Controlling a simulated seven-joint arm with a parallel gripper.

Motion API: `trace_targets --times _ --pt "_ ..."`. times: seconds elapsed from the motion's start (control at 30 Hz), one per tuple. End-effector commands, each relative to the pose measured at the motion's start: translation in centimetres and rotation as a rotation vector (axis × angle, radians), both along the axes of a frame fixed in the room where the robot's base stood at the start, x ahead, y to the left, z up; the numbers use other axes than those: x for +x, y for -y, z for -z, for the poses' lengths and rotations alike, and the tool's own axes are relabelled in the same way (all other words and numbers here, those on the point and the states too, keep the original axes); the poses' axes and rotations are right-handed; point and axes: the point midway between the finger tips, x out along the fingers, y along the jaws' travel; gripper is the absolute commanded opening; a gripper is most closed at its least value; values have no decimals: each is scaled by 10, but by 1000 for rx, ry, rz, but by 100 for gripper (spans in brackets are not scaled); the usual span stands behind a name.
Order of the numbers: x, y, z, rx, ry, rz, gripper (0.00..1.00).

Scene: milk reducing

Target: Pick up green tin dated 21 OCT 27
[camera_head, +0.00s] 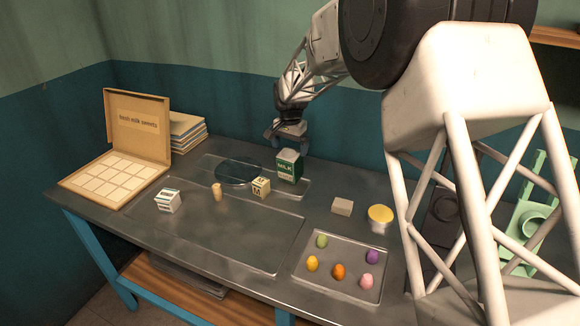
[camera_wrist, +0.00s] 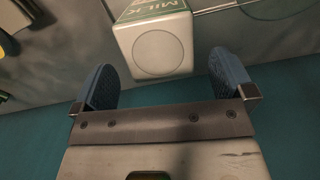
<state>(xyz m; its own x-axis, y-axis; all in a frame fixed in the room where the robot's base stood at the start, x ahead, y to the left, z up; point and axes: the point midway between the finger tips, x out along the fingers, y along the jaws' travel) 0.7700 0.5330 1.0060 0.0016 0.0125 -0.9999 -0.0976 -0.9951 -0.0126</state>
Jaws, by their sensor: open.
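The green tin (camera_head: 289,168), with "MILK" on its front and a pale top, stands upright at the back of the metal table. Its date cannot be read. In the wrist view the tin (camera_wrist: 158,45) shows its pale top with a round outline, just beyond the fingertips and centred between them. My gripper (camera_head: 290,140) is above and slightly behind the tin in the head view. In the wrist view my gripper (camera_wrist: 167,85) is open, with its two blue fingers apart and nothing between them.
Left of the tin are a dark round plate (camera_head: 238,172), a small cube with markings (camera_head: 261,187), a tan cylinder (camera_head: 217,192) and a striped box (camera_head: 167,201). A tray (camera_head: 338,289) holds several coloured egg shapes. An open sweets box (camera_head: 137,125) stands far left. The front middle is clear.

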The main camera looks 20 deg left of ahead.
Motion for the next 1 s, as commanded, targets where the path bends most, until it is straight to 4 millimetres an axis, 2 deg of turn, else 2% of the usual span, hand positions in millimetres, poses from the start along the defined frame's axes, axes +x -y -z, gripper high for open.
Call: trace_targets --times 0.47,1.0 --pt "0 0 7 -1 -1 0 100" --pt "1 0 55 -1 -1 0 100"
